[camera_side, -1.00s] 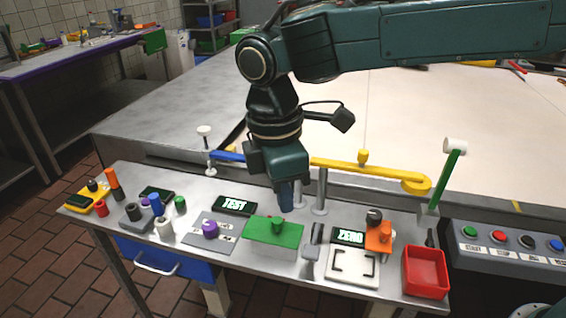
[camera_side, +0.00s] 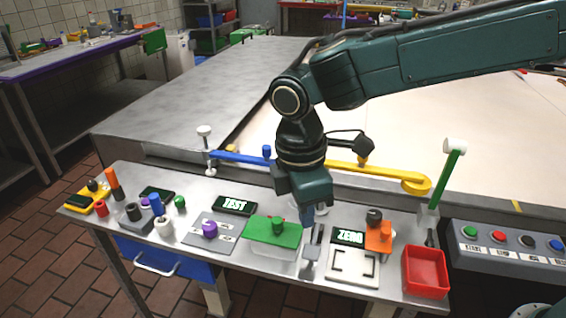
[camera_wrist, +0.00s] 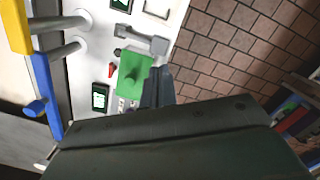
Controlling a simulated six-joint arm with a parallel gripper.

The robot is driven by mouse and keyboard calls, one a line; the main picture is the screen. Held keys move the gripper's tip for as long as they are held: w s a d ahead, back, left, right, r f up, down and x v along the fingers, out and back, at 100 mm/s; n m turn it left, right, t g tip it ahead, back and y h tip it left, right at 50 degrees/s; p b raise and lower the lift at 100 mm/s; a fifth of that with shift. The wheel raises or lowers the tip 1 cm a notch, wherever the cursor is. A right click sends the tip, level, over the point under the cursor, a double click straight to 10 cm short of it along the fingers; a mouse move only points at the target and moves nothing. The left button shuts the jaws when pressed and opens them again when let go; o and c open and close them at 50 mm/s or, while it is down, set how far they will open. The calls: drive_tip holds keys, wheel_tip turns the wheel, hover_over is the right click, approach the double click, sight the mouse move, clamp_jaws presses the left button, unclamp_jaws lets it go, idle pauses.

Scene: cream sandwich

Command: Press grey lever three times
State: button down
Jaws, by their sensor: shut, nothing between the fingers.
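The grey lever (camera_side: 310,252) stands on the metal worktable, between a green-topped block and a small white scale. It also shows in the wrist view (camera_wrist: 145,39), beyond the green block. My gripper (camera_side: 307,217) is shut and empty. It points down just behind the lever and close to it in the side view. In the wrist view my gripper (camera_wrist: 157,84) lies beside the green block, apart from the lever. I cannot tell its exact height above the lever.
The green block (camera_side: 260,232) with a knob stands left of the lever. Blue (camera_side: 238,157) and yellow (camera_side: 350,169) bars run behind my gripper.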

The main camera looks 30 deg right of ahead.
sight(307, 252)
drive_tip(key=shift+f, duration=0.1)
drive_tip(key=shift+s+d+f, duration=0.1)
drive_tip(key=shift+d+f, duration=0.1)
drive_tip(key=shift+f, duration=1.5)
drive_tip(key=shift+d+f, duration=0.15)
drive_tip(key=shift+f, duration=1.5)
drive_tip(key=shift+f, duration=1.65)
drive_tip(key=shift+w+a+r, duration=0.2)
drive_tip(key=shift+a+r, duration=0.1)
drive_tip(key=shift+a, duration=0.45)
drive_tip(key=shift+w+a+r, duration=0.15)
drive_tip(key=shift+a+r, duration=0.1)
drive_tip(key=shift+a, duration=0.5)
drive_tip(key=shift+r, duration=0.1)
